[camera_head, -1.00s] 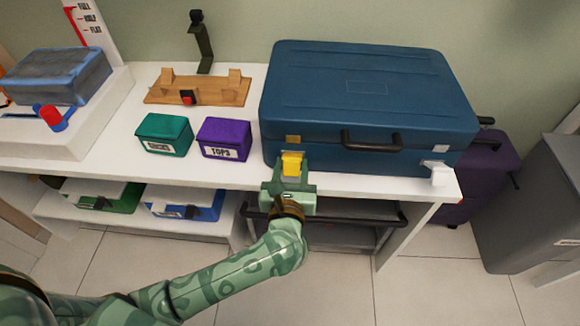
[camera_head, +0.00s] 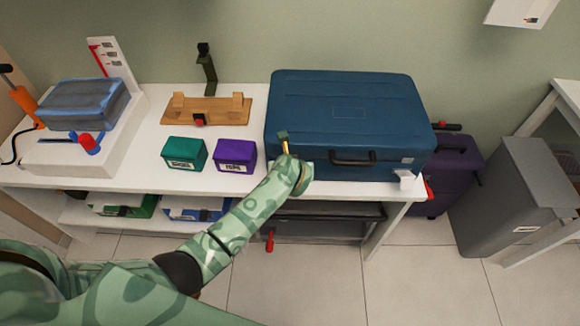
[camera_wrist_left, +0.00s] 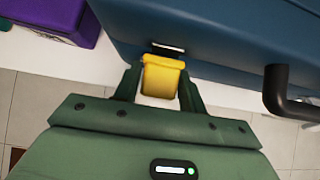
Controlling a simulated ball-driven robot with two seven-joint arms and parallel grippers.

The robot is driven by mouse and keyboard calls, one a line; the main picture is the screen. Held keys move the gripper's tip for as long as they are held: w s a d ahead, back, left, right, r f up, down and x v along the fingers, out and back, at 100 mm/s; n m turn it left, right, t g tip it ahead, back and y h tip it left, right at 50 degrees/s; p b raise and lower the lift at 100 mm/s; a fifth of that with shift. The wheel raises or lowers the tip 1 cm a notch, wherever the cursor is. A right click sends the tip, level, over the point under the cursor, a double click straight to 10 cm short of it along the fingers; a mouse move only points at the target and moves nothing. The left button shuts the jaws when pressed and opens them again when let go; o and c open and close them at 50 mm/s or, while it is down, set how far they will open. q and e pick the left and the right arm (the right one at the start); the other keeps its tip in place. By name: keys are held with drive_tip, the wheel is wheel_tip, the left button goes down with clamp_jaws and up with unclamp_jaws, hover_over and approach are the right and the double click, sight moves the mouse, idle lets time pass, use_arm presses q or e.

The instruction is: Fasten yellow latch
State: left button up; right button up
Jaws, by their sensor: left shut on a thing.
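The yellow latch (camera_wrist_left: 160,77) shows in the left wrist view, between the fingers of my left gripper (camera_wrist_left: 158,88), on the front of the blue suitcase (camera_wrist_left: 225,35). The gripper is shut on the latch. There, my left wrist covers the latch and most of the gripper. A small brass-coloured piece (camera_head: 283,135) shows above the wrist. My right gripper is not in view.
A black handle (camera_head: 352,158) and a white latch (camera_head: 403,177) are on the case front. Purple (camera_head: 235,154) and teal (camera_head: 184,153) boxes stand close to its left. A wooden stand (camera_head: 205,108) is behind them. The floor in front is clear.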

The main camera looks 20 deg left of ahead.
use_arm(q)
drive_tip(key=shift+w+r+g+p, duration=0.15)
drive_tip(key=shift+g+p, duration=0.2)
drive_tip(key=shift+g, duration=0.05)
idle(0.4)
drive_tip(key=o, duration=0.9)
drive_tip(key=shift+w, duration=0.1)
drive_tip(key=shift+c, duration=0.2)
drive_tip(key=p+v, duration=0.4)
drive_tip(key=v, duration=0.8)
drive_tip(key=shift+a+p, duration=0.2)
drive_tip(key=shift+p, duration=0.2)
drive_tip(key=shift+w, duration=0.1)
